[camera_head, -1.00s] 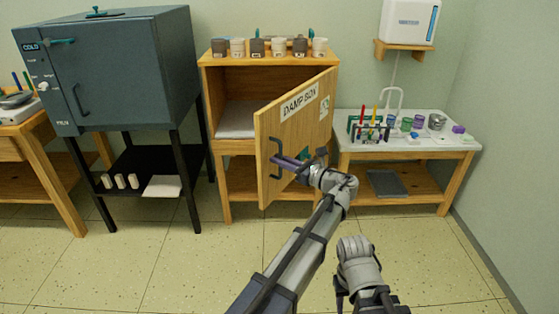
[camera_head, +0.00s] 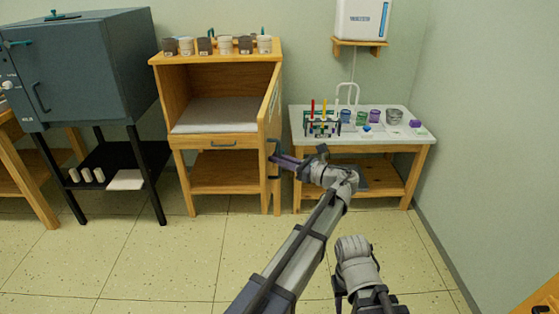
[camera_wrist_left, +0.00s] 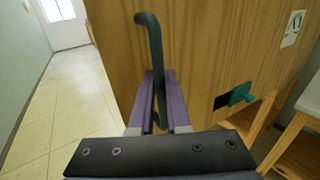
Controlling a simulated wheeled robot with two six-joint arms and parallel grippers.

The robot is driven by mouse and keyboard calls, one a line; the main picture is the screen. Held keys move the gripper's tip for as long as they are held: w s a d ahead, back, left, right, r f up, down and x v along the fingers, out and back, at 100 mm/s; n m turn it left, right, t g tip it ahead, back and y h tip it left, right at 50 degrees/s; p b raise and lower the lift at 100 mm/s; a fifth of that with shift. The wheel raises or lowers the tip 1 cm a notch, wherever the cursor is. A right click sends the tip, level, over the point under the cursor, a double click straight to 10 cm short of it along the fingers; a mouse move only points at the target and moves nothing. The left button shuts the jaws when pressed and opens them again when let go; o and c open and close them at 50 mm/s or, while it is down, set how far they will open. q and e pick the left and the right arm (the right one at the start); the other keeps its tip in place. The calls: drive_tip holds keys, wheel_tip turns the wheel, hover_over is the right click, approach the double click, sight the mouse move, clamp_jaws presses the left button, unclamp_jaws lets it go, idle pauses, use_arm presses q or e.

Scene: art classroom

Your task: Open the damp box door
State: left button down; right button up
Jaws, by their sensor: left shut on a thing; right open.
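The damp box (camera_head: 212,142) is a wooden cabinet whose upper compartment is open to view, with a pale board (camera_head: 215,115) inside. Its door (camera_head: 272,105) stands swung far out on the right side, nearly edge-on in the head view. In the left wrist view the door's wooden face (camera_wrist_left: 200,50) fills the middle, with a dark bar handle (camera_wrist_left: 151,45) and a teal latch (camera_wrist_left: 240,94). My left gripper (camera_head: 285,162) is shut on the handle; its purple fingers (camera_wrist_left: 160,98) close around the bar. My right gripper (camera_head: 352,297) hangs low in front, away from the cabinet.
A dark kiln (camera_head: 85,70) on a black stand is at the left. Several cups (camera_head: 225,45) line the cabinet top. A side table (camera_head: 340,142) with tools and jars stands close right of the door. The floor in front is clear.

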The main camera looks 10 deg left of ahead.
use_arm(q)
drive_tip(key=shift+d, duration=0.15)
use_arm(e)
drive_tip(key=shift+d, duration=0.2)
use_arm(q)
drive_tip(key=c, duration=0.9)
unclamp_jaws()
